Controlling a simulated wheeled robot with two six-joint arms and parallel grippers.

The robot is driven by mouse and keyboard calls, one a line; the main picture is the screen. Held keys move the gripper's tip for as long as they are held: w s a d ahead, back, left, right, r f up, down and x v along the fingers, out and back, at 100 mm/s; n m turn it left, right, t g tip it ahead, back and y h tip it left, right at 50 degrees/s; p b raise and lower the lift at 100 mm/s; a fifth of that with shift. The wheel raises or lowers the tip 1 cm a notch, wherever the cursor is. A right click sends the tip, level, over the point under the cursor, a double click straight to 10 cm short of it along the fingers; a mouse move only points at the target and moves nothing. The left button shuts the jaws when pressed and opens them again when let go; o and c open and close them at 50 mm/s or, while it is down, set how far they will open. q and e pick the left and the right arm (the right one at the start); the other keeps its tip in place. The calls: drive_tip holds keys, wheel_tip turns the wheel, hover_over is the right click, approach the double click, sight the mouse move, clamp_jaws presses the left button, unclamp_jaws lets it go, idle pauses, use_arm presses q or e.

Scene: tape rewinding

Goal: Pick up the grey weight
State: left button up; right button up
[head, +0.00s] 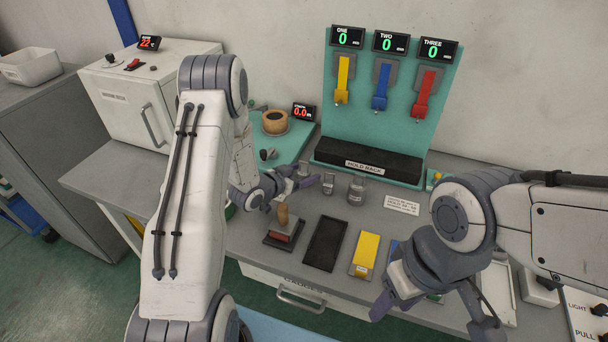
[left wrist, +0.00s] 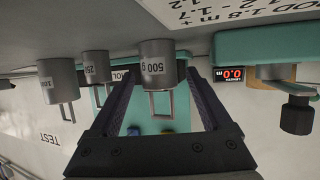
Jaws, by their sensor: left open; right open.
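Several grey cylindrical weights with loop handles stand in a row on the bench. The head view shows a right one (head: 356,190), a middle one (head: 328,183) and a left one (head: 303,168) partly hidden by my left gripper. My right gripper (head: 432,306) is open and empty over the bench's right front.
A green hold rack (head: 390,120) with yellow, blue and red tapes stands behind. A stamp (head: 283,225), black tray (head: 325,244) and yellow block (head: 366,250) lie in front of the weights. A tan round item (head: 274,122) and a red-lit display (head: 303,112) are behind left.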

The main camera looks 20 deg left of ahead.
use_arm(q)
drive_tip(key=shift+w, duration=0.1)
drive_tip(key=shift+c, duration=0.3)
clamp_jaws()
wheel_tip(320, 180, up, 10)
drive_tip(key=shift+b, duration=0.4)
